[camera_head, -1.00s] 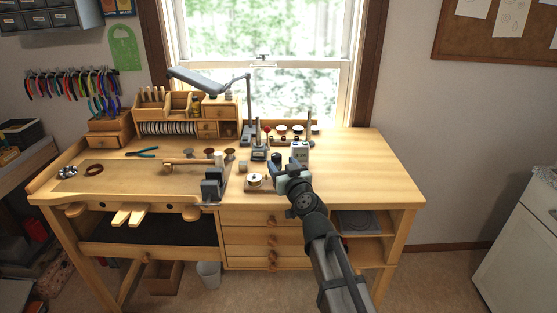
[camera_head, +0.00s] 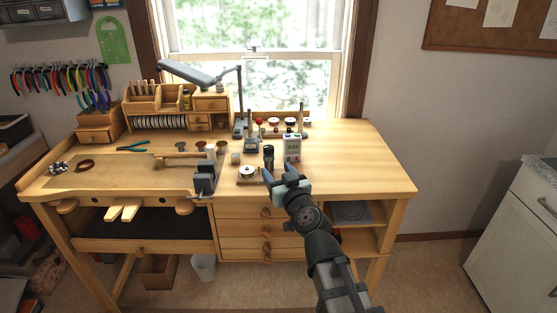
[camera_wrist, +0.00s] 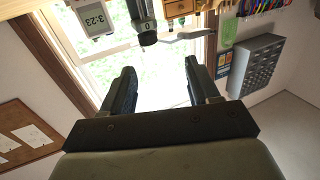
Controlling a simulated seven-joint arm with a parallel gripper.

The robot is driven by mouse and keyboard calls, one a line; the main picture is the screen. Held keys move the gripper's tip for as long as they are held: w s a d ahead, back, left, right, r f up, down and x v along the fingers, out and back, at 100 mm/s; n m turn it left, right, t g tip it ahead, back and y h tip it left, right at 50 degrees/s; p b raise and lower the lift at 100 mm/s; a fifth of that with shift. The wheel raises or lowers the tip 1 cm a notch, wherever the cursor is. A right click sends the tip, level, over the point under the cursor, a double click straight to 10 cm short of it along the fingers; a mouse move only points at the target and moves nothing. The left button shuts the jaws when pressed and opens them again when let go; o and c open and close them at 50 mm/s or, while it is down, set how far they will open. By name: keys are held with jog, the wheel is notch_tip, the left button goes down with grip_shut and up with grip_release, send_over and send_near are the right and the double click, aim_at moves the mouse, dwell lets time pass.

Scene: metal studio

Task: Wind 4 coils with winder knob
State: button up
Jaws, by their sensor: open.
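A dark upright cylinder with a lighter top (camera_head: 268,157), probably the winder and its knob, stands on the bench just behind and left of my gripper (camera_head: 286,173). In the wrist view a grey device with a black rounded end marked "0" (camera_wrist: 147,32) is at the top, apart from my fingers; it seems to be the same thing. My gripper (camera_wrist: 160,78) is open, with nothing between its two dark fingers. A white spool on a small wooden base (camera_head: 248,172) sits left of the cylinder. No coil shows clearly on the winder.
A white display box (camera_head: 292,148) stands close behind my gripper and reads 3:23 in the wrist view (camera_wrist: 95,17). A dark block-like tool (camera_head: 205,178) is at the front edge. A lamp (camera_head: 190,75) overhangs the back. The bench's right side (camera_head: 365,165) is clear.

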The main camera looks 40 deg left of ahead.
jog(key=s+a+n+g+y, duration=0.1)
jog(key=s+a+n+g, duration=0.15)
jog(key=s+a, duration=0.75)
jog(key=m+t+h, duration=0.9)
jog(key=m+t, duration=0.1)
jog(key=t, duration=0.1)
send_near(269, 150)
jog(key=x, duration=1.3)
jog(key=shift+w+a, duration=0.1)
jog(key=shift+a, duration=0.3)
jog(key=shift+c, duration=0.3)
jog(key=c, duration=0.9)
jog(key=shift+m+h, duration=0.35)
jog(key=shift+h, duration=0.15)
